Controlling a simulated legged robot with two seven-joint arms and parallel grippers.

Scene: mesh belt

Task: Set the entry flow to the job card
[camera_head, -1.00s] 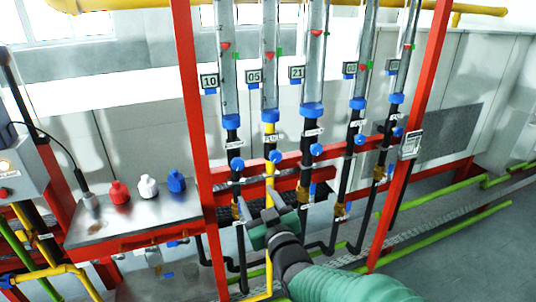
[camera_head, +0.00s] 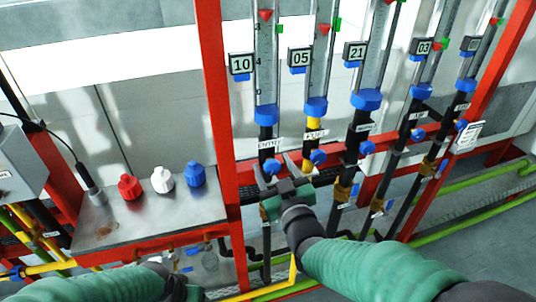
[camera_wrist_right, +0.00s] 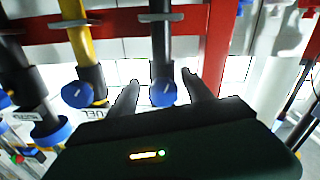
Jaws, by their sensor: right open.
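The entry flow tube (camera_head: 266,70) is the leftmost clear tube, with a plate reading 10 (camera_head: 241,65) and a red marker (camera_head: 265,15) inside near the top of the picture. An ENTRY label (camera_head: 269,143) sits below it, above a blue knob (camera_head: 271,166). My right gripper (camera_head: 272,164) is open at this knob. In the right wrist view the blue knob (camera_wrist_right: 163,93) lies between the two spread fingers, with gaps at both sides. The job card (camera_head: 468,136) hangs on the right red post; its text is too small to read. My left gripper's fingers are not visible.
A yellow-banded FUEL line (camera_head: 314,128) with its own blue knob (camera_head: 318,157) stands close right of the gripper. More tubes follow to the right. A red post (camera_head: 215,110) stands just left.

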